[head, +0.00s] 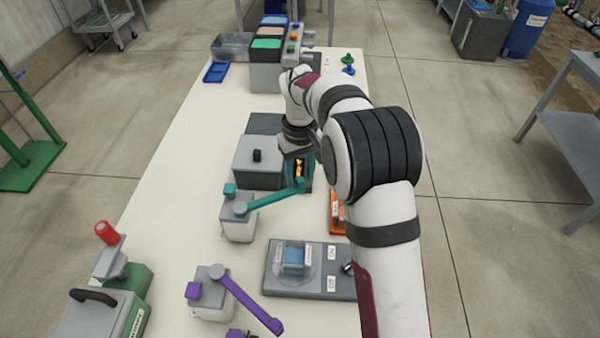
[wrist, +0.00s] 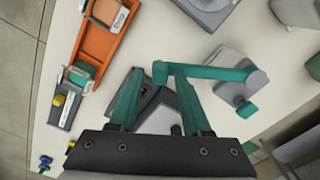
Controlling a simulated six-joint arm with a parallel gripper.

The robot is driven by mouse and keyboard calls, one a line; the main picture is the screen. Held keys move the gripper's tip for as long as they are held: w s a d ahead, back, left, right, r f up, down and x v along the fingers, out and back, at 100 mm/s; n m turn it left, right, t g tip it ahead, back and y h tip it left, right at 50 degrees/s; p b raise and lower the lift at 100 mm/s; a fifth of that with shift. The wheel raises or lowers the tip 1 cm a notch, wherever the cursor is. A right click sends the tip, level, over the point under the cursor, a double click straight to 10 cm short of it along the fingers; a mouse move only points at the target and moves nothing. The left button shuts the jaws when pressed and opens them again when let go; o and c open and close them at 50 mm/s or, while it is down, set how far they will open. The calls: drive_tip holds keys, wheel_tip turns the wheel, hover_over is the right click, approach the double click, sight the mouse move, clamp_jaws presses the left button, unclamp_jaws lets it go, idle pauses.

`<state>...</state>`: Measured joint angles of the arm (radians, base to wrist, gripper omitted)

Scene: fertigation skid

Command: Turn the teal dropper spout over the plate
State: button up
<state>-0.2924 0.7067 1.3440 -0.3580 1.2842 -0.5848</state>
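The teal dropper (head: 238,226) is a pale bottle on the table with a grey cap and a teal spout (head: 270,197) that points right and slightly away. Its spout also shows in the wrist view (wrist: 215,72). My gripper (wrist: 158,69) has its two teal fingers apart, with the spout's free end between the tips. I cannot tell whether either finger touches it. In the head view my gripper (head: 300,183) is at the spout's end, partly hidden by my wrist. The round plate (head: 272,265) is on a grey scale nearer the camera, with a blue block on it.
A purple dropper (head: 212,303) stands nearer, its spout pointing right and toward the camera. A grey box (head: 256,165) with a black knob stands behind the teal dropper. Bare table lies to the left.

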clamp_jaws()
idle(1.2)
